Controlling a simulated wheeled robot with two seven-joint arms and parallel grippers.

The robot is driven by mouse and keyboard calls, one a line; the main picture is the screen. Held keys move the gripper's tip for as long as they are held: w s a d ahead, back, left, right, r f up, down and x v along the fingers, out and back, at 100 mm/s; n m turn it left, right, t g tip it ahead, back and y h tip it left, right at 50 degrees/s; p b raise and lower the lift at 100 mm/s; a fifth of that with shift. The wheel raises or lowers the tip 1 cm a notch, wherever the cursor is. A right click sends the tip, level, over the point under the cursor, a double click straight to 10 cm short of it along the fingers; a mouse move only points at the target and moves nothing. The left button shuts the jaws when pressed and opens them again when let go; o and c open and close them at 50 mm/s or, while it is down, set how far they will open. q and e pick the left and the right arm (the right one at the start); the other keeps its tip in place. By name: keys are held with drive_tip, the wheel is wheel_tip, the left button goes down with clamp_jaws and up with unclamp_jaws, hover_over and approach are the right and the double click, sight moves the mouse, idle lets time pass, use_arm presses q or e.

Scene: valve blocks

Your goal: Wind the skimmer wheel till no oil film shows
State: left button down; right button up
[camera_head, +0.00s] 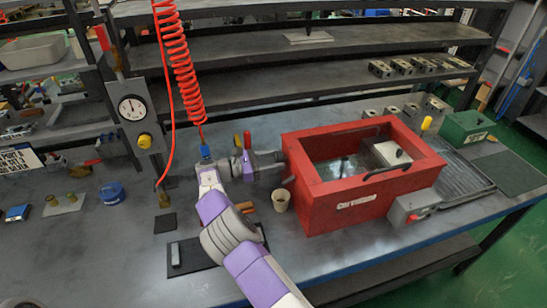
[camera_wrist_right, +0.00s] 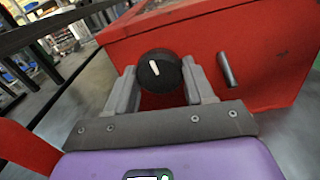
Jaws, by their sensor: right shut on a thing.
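The red skimmer tank (camera_head: 328,212) stands on the bench right of centre in the head view, open at the top. The skimmer wheel (camera_wrist_right: 160,72) is a round black knob with a white mark, on the tank's side wall. My right gripper (camera_head: 275,161) is at the tank's left wall. In the wrist view its fingers (camera_wrist_right: 160,88) are on both sides of the wheel and shut on it. My left gripper is not in view.
A small pale cup (camera_head: 281,200) stands just below my right gripper. A red coiled hose (camera_head: 180,65) hangs beside the arm. A gauge post (camera_head: 135,115) stands to the left. A grey box with a red switch (camera_head: 414,208) is at the tank's front right.

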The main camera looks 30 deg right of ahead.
drive_tip(key=m, duration=0.3)
drive_tip(key=shift+p, duration=0.4)
drive_tip(key=m, duration=0.2)
drive_tip(key=shift+m, duration=0.3)
drive_tip(key=m, duration=0.3)
drive_tip(key=shift+f+m, duration=0.1)
drive_tip(key=shift+m, duration=0.2)
drive_tip(key=m+b, duration=0.1)
drive_tip(key=m, duration=0.2)
drive_tip(key=shift+m+b, duration=0.3)
drive_tip(key=shift+b, duration=0.05)
drive_tip(key=m+b, duration=0.2)
drive_tip(key=m, duration=0.2)
drive_tip(key=shift+m, duration=0.3)
drive_tip(key=m+b, duration=0.2)
drive_tip(key=m, duration=0.2)
drive_tip(key=shift+m, duration=0.3)
drive_tip(key=m+b, duration=0.1)
drive_tip(key=m, duration=0.2)
drive_tip(key=shift+m, duration=0.3)
drive_tip(key=m, duration=0.5)
drive_tip(key=shift+m, duration=0.3)
